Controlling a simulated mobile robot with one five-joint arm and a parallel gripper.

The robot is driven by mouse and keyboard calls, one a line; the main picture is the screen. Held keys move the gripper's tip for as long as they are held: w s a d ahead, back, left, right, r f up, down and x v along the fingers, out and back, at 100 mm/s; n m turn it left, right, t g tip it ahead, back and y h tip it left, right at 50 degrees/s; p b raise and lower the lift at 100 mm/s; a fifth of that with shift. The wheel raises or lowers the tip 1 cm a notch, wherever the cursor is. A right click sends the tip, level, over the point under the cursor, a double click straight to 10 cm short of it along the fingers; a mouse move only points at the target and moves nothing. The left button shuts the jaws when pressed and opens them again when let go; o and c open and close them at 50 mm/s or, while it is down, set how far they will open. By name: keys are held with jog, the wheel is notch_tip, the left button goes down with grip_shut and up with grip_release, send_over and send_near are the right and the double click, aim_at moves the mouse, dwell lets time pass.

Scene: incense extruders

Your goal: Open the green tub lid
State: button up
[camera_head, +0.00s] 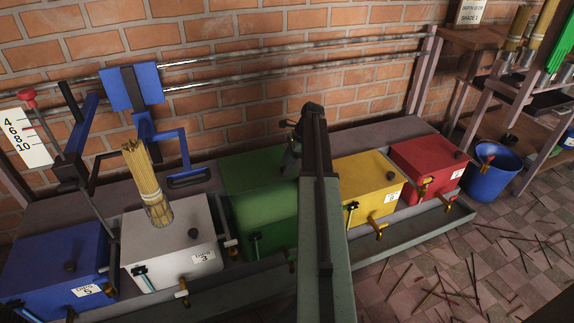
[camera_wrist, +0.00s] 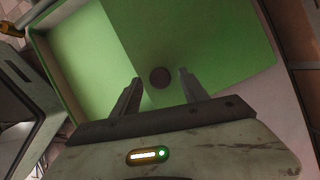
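The green tub (camera_head: 262,210) stands in the row between the white tub and the yellow tub, partly hidden by my arm. In the wrist view its green lid (camera_wrist: 215,45) fills the upper middle, with a dark round knob (camera_wrist: 160,77) on it. My gripper (camera_wrist: 160,80) is open, with one finger on each side of the knob and a gap on both sides. I cannot tell how far the fingertips are above the lid. In the wrist view a paler green area lies left of the lid; I cannot tell whether it is the tub's inside.
A white tub (camera_head: 170,240) with a bundle of sticks (camera_head: 147,185) on top is to the left, beside a blue tub (camera_head: 55,262). Yellow (camera_head: 368,185) and red (camera_head: 430,165) tubs are to the right. Metal pipes (camera_head: 375,60) run along the brick wall behind.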

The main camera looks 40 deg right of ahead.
jog(key=p+v, duration=0.7)
jog(key=v, duration=0.1)
jog(key=shift+f, duration=0.1)
dwell(0.4)
